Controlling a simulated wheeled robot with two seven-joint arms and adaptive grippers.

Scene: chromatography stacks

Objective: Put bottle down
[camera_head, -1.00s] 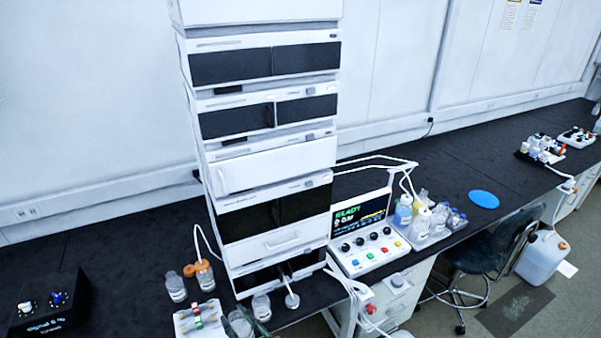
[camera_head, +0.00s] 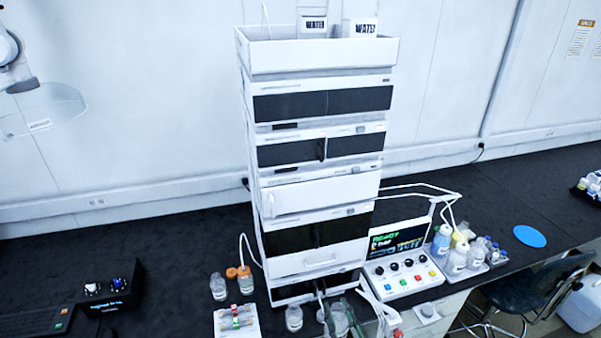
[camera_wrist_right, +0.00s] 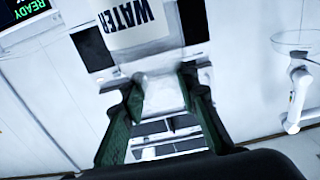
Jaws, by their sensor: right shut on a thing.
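My right gripper (camera_head: 341,312) shows at the bottom edge of the head view, in front of the stack's base. Its dark green fingers also show in the right wrist view (camera_wrist_right: 163,105). It is shut on a clear bottle (camera_head: 340,325), which hangs between the fingers. In the wrist view, the body of this bottle (camera_wrist_right: 130,15) fills the upper middle, with a label reading WATER. Its narrow pale neck lies between the fingers. The bottle's base is cut off in both views. My left gripper is in neither view.
The chromatography stack (camera_head: 320,190) stands behind the gripper, with a tray (camera_head: 320,58) on top holding bottles marked WATER. A small bottle (camera_head: 293,318) stands left of the gripper, a control panel (camera_head: 405,275) right. Orange-capped bottles (camera_head: 246,285) stand further left. The counter (camera_head: 180,260) has bare black room left.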

